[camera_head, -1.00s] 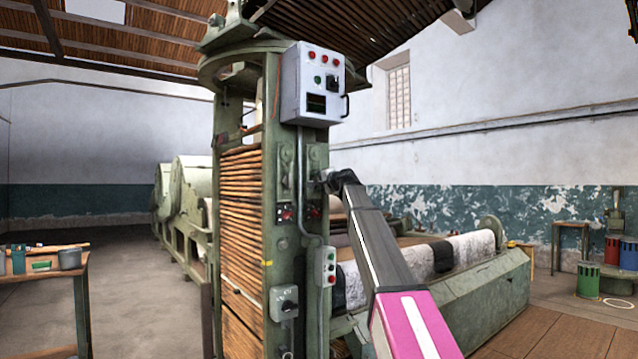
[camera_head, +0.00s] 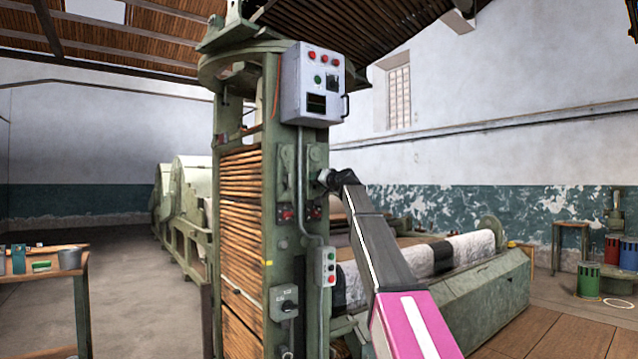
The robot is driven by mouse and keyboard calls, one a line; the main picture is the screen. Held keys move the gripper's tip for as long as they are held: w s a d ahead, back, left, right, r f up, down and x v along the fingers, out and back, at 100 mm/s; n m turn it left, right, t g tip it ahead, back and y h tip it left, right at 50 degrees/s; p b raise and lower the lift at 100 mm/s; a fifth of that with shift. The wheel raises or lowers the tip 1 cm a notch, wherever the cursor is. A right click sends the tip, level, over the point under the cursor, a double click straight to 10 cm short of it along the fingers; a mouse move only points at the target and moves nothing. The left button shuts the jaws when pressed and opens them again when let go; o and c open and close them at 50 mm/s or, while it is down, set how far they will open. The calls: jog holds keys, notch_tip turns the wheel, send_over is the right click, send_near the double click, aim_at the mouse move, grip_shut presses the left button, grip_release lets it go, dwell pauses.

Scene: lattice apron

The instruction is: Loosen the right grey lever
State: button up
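The green machine column (camera_head: 270,185) stands in the middle of the view. Its front carries two narrow upright fittings side by side, a left one (camera_head: 285,170) and a right one (camera_head: 317,158), with small red and dark parts below them. A grey lever cannot be made out clearly at this size. My gripper (camera_head: 324,181) is small and dark at the end of my arm, at the right fitting. Whether it touches anything, and its finger opening, cannot be told.
A small button box (camera_head: 326,267) and a switch box (camera_head: 284,303) sit lower on the column. A workbench (camera_head: 42,276) stands at left. Wooden floor (camera_head: 560,335) is clear at lower right.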

dwell(0.3)
jog(key=o, duration=0.9)
jog(key=shift+s, duration=0.1)
jog(key=v, duration=1)
jog(key=shift+s+d, duration=0.25)
jog(key=shift+d, duration=0.05)
